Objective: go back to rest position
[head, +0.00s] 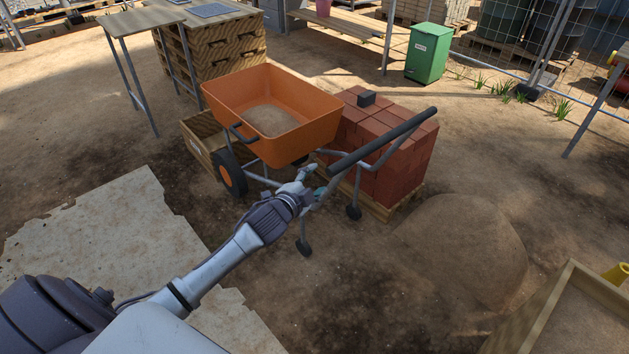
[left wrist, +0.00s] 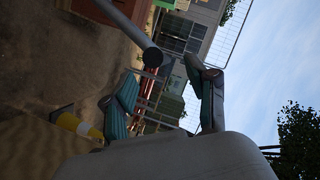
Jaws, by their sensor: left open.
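My left arm reaches in from the lower left in the head view. My left gripper (head: 312,186) is open beside the push handle of an orange cart, with nothing seen between its fingers. In the left wrist view the two green-padded fingers (left wrist: 165,98) stand apart. A grey tube with a round end (left wrist: 130,28) shows close to them there; whether it touches them I cannot tell. The orange cart (head: 235,90) has sand in its hopper, and its dark handle grip (head: 390,138) passes in front of the bricks. My right gripper is not in view.
A stack of red bricks (head: 400,170) stands on a pallet behind the handle. A wooden crate (head: 200,145) is left of the cart. A sand mound (head: 465,245) and a wooden-sided box (head: 545,305) are at right. A pale slab (head: 100,235) lies at left.

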